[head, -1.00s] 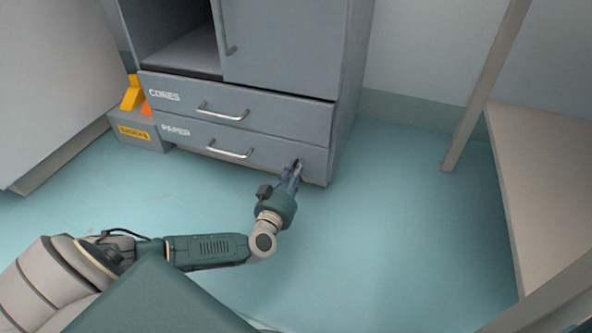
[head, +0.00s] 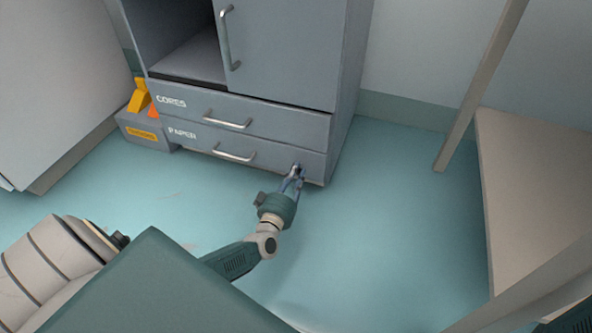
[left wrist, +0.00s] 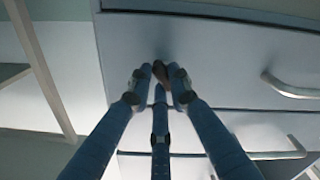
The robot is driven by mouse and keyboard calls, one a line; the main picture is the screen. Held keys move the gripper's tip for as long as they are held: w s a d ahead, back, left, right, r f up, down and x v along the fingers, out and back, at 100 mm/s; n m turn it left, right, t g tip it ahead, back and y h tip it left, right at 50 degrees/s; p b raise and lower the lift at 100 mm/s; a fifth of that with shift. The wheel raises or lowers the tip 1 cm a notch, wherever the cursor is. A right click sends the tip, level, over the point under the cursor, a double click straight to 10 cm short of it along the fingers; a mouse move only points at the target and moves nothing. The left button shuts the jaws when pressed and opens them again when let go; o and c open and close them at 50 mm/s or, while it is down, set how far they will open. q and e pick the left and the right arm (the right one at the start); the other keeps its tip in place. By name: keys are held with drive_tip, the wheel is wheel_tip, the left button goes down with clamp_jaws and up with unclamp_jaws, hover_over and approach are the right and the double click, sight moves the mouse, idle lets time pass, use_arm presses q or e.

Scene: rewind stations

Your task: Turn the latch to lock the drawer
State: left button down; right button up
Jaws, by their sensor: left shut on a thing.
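The grey PAPER drawer (head: 195,144) is the bottom drawer of the cabinet and looks closed. A small dark latch (left wrist: 159,73) is on the drawer front, between my fingertips in the left wrist view; it looks tilted, and the fingers partly hide it. My left gripper (head: 297,176) is at the right end of that drawer. In the left wrist view the left gripper (left wrist: 160,84) has its blue fingers closed around the latch. The latch's exact angle is hard to tell. My right gripper is not in view.
The CORES drawer (head: 280,124) above also looks closed. Bar handles (head: 235,154) sit left of my gripper. A grey box (head: 144,134) with yellow and orange pieces stands left of the cabinet. A table (head: 530,170) stands at the right. The floor between is clear.

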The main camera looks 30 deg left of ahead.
use_arm(q)
drive_tip(key=n, duration=0.3)
drive_tip(key=n+b, duration=0.1)
drive_tip(key=n, duration=0.3)
drive_tip(key=n+b, duration=0.1)
drive_tip(key=n, duration=0.3)
drive_tip(key=shift+a+r, duration=0.15)
drive_tip(key=shift+a, duration=0.2)
idle(0.3)
drive_tip(key=c, duration=1.6)
unclamp_jaws()
drive_tip(key=v, duration=1.2)
